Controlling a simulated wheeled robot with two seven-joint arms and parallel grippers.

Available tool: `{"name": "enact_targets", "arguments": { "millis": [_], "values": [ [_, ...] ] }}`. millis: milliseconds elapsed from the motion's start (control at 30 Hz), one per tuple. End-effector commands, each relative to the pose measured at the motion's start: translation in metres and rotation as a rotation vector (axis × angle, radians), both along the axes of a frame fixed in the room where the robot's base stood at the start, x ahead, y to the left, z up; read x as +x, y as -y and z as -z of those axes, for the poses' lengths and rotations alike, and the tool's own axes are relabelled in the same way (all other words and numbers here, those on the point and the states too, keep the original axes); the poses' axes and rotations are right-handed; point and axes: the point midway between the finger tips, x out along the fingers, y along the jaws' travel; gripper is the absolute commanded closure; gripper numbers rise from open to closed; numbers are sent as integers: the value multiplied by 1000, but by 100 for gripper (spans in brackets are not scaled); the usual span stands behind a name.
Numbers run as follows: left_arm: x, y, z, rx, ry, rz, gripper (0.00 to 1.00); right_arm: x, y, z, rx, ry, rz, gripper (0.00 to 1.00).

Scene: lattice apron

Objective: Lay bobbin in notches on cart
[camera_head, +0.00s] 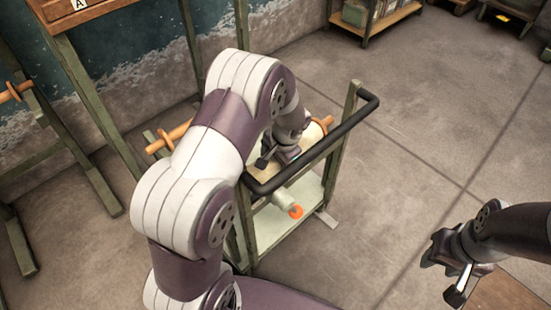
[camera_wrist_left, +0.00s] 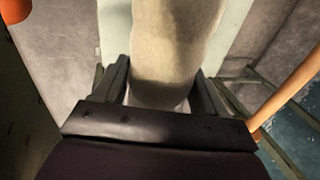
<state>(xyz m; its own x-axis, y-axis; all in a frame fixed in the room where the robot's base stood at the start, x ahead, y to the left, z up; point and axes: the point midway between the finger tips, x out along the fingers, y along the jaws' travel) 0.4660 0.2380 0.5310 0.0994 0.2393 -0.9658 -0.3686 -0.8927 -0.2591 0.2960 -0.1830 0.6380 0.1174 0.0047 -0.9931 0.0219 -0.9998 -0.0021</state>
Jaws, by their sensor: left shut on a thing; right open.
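The bobbin is a thick cream roll (camera_head: 314,134) with a tan wooden end (camera_head: 327,122), at the cart's far side in the head view. My left gripper (camera_head: 283,156) is shut on it, and my arm hides much of it. In the left wrist view the cream roll (camera_wrist_left: 172,50) lies between the jaws (camera_wrist_left: 160,88). The cart is a green frame with a black rail (camera_head: 322,151) and a pale lower shelf (camera_head: 270,228). I cannot tell whether the bobbin touches the notches, which are hidden. My right gripper (camera_head: 447,272) is open and empty, well right of the cart.
A pale roll with an orange end (camera_head: 296,211) shows low at the cart. A wooden rod with a flange (camera_head: 165,139) is left of my left arm. Another rod (camera_head: 14,92) rests on a green rack. Concrete floor right of the cart is clear.

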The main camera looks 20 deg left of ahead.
Motion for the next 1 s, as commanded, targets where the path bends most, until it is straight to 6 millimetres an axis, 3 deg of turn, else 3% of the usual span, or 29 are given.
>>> {"name": "enact_targets", "arguments": {
  "millis": [367, 400, 467, 867, 1000],
  "values": [
    [1, 0, 2, 1, 1, 0, 78, 0, 0, -1, 0, 0, 0, 57],
    [1, 0, 2, 1, 1, 0, 21, 0, 0, -1, 0, 0, 0, 57],
    [1, 0, 2, 1, 1, 0, 2, 0, 0, -1, 0, 0, 0, 57],
    [0, 0, 3, 0, 0, 0, 0, 0, 0, 0, 0, 0, 0, 57],
    [0, 0, -10, -1, 2, 1, 0, 0, 0, -6, 0, 0, 0, 57]
  ]
}}
